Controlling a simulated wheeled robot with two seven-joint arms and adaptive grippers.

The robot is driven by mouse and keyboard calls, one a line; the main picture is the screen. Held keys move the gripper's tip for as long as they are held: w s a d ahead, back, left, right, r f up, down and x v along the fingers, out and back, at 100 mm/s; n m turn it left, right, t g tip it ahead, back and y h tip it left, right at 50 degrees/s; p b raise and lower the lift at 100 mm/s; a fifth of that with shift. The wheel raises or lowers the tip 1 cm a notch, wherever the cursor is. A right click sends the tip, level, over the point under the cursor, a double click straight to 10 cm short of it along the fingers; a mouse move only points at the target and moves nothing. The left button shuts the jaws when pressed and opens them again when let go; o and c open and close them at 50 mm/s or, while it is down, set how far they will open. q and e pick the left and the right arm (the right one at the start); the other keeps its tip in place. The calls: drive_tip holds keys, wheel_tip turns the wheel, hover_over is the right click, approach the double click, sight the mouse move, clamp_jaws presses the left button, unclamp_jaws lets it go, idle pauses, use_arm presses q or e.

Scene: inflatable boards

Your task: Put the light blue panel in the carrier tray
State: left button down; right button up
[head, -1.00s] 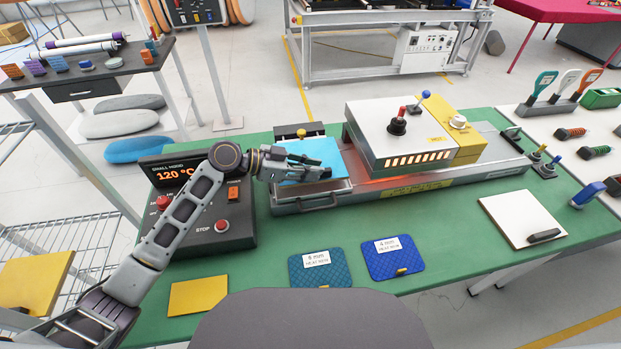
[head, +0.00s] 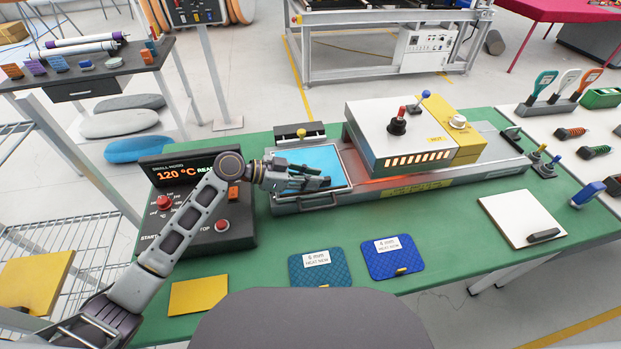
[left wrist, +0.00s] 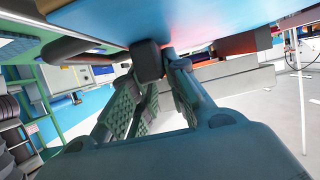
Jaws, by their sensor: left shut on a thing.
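The light blue panel (head: 314,160) lies flat within the silver rim of the carrier tray (head: 349,184), at the left end of the heater rail. I cannot tell whether its front edge sits fully down. The fingers hide that part. In the left wrist view the fingertips (left wrist: 152,70) meet at a dark block, with a blue surface above. My right gripper is not in view.
A heater hood (head: 400,130) stands over the rail to the right. A control box (head: 205,215) reading 120 °C stands left, under my arm. Two blue heat skins (head: 393,257), a yellow pad (head: 198,295) and a white board (head: 522,218) lie in front. Green table is clear between.

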sight(287, 191)
use_arm(q)
drive_tip(key=c, duration=1.4)
unclamp_jaws()
drive_tip(key=v, duration=0.5)
drive_tip(key=shift+s+a+r+b, duration=0.1)
drive_tip(key=shift+a+b, duration=0.25)
drive_tip(key=shift+s+a+r, duration=0.1)
drive_tip(key=shift+a+r, duration=0.15)
drive_tip(key=shift+a, duration=0.35)
drive_tip(key=shift+a+r, duration=0.15)
drive_tip(key=shift+a, duration=0.05)
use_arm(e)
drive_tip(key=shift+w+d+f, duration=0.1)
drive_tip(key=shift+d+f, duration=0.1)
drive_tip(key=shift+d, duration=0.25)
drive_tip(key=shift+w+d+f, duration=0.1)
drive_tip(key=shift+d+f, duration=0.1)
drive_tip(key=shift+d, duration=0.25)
